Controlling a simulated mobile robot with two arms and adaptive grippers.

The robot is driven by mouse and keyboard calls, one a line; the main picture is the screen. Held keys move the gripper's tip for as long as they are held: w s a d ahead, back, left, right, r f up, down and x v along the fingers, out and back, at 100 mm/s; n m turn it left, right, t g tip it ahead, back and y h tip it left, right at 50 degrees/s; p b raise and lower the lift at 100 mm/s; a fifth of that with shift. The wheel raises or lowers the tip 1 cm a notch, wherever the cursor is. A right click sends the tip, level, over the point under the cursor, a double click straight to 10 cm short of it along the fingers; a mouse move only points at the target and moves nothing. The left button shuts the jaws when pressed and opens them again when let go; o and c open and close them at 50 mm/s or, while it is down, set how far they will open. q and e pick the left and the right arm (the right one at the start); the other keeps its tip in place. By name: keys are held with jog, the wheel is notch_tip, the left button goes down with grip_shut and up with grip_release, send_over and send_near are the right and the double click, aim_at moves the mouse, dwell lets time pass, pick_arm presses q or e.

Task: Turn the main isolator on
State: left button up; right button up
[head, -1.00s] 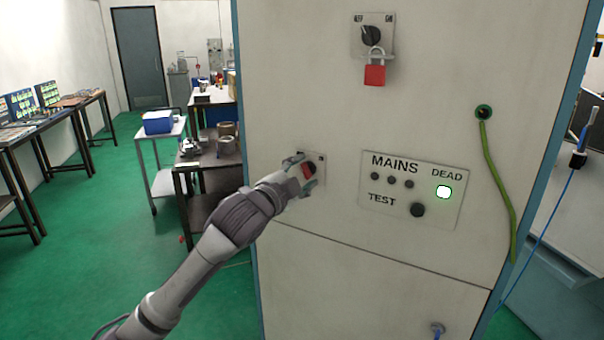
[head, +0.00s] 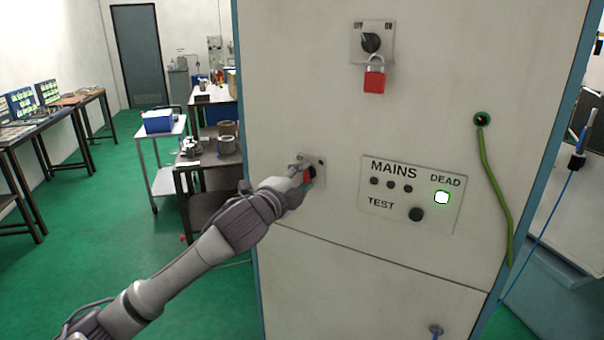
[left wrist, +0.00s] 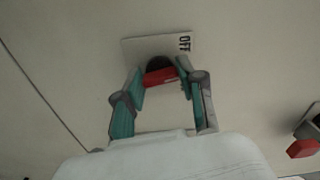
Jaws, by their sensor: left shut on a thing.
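The rotary switch with a red handle (head: 308,175) sits on a small plate at the left of the pale cabinet front in the head view. My left gripper (head: 306,173) is at this switch, with its fingers on either side of the red handle. In the left wrist view, the red handle (left wrist: 160,76) lies between the two fingertips, over a black hub on a plate marked OFF (left wrist: 185,43). The gripper is shut on the handle. Fingers and wrist hide part of the switch in the head view. My right gripper is not in view.
A second, black rotary switch (head: 371,42) higher up carries a red padlock (head: 374,80). Right of the gripper is a MAINS panel (head: 388,222) with a lit DEAD lamp (head: 442,197). A green cable (head: 490,180) hangs at the right. Trolleys and benches stand behind at left.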

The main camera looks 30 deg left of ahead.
pick_arm(q)
jog(key=m+p, duration=0.2)
jog(key=m, duration=0.2)
jog(key=shift+r+m, duration=0.1)
jog(key=shift+m, duration=0.2)
jog(key=shift+m+p, duration=0.8)
jog(key=shift+m, duration=0.8)
jog(key=shift+f+m, duration=0.2)
jog(key=shift+m, duration=0.1)
jog(key=o, duration=1.1)
jog(key=shift+o, duration=0.2)
jog(key=shift+r, duration=0.1)
jog(key=s, duration=1.2)
jog(key=shift+d, duration=0.45)
